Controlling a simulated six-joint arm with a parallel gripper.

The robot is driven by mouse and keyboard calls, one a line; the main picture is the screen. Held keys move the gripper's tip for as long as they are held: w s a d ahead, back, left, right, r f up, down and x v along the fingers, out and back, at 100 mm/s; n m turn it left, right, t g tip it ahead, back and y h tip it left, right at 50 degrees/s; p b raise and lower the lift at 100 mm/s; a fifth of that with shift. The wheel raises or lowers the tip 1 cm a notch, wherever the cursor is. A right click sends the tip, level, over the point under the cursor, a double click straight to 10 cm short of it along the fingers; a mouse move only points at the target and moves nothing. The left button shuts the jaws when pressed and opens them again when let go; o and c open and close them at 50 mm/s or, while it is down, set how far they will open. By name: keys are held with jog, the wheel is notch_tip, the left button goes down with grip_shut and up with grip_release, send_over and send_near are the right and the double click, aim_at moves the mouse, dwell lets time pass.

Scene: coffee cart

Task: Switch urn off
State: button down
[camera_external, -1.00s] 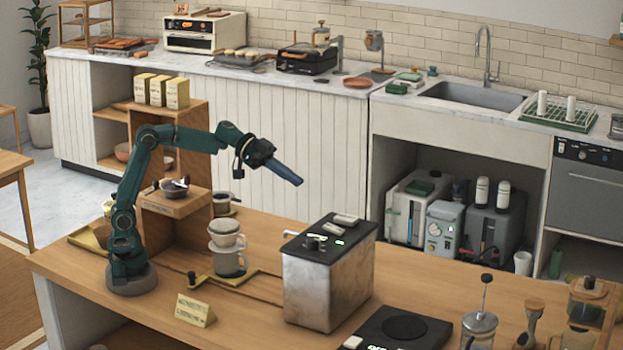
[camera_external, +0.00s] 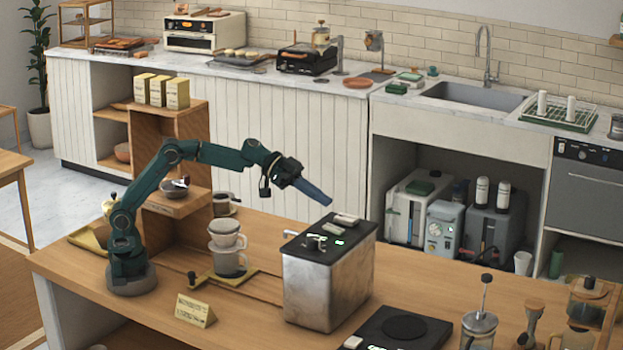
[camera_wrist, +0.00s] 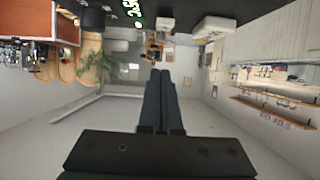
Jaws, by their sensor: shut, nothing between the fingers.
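The urn (camera_external: 322,290) is a worn metal box with a black top, standing on the wooden counter. On its top are a pale switch-like block (camera_external: 346,219), small metal fittings (camera_external: 316,240) and a lit green display (camera_external: 339,243). My gripper (camera_external: 329,201) is shut and empty, in the air just above the back of the urn's top, pointing right and slightly down. In the wrist view my shut fingers (camera_wrist: 160,76) point toward the top edge, where green digits (camera_wrist: 133,9) and a white block (camera_wrist: 214,27) show. Whether the switch is on or off is unclear.
A dripper on a mug (camera_external: 228,260) stands left of the urn, by a small sign (camera_external: 195,310). A black scale (camera_external: 404,328) lies at its right front, with a French press (camera_external: 479,328) beyond. The counter directly behind the urn looks clear.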

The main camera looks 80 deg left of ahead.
aim_at(334, 228)
jog(key=shift+w+d+f, duration=0.4)
jog(key=shift+d, duration=0.1)
jog(key=shift+s+a+f, duration=0.15)
jog(key=shift+f, duration=0.8)
jog(key=shift+s+a+f, duration=0.1)
jog(key=shift+a+f, duration=0.05)
jog(key=shift+f, duration=0.75)
jog(key=shift+s+a+f, duration=0.1)
jog(key=shift+f, duration=0.4)
jog(key=shift+r, duration=0.15)
jog(key=shift+r, duration=0.7)
jog(key=shift+r, duration=0.1)
